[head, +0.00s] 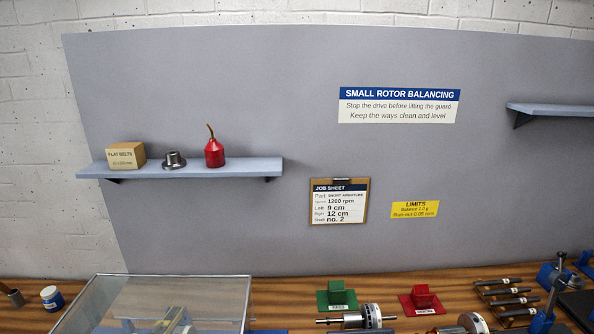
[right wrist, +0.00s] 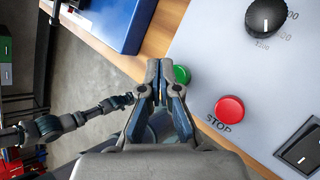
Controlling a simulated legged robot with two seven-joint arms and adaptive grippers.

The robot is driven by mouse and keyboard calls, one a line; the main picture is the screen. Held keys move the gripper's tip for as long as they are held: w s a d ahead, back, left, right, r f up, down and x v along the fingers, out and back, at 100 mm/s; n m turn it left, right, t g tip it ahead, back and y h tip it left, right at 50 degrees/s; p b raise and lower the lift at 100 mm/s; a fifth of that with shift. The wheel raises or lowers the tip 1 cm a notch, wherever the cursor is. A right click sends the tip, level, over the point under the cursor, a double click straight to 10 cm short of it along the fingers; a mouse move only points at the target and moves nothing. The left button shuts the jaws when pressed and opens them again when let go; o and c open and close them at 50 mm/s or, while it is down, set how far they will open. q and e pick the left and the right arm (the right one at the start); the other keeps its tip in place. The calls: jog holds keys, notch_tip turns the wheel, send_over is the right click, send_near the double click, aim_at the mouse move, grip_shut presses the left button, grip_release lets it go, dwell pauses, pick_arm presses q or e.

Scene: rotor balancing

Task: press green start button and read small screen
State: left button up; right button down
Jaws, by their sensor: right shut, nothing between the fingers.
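The green start button (right wrist: 182,75) is in the right wrist view, on a light grey control panel (right wrist: 215,55). My right gripper (right wrist: 159,66) is shut and empty. Its fingertips are right beside the green button in the picture and overlap its left edge; I cannot tell whether they touch it. A red button (right wrist: 229,109) marked STOP sits lower right on the panel. No small screen can be made out in either view.
The panel also has a black knob (right wrist: 266,18) and a black rocker switch (right wrist: 302,148). A blue object (right wrist: 118,20) lies on the wooden bench.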

jog(key=shift+r, duration=0.2)
notch_tip(320, 180, up, 6)
jog(key=p, duration=0.3)
jog(key=shift+p, duration=0.4)
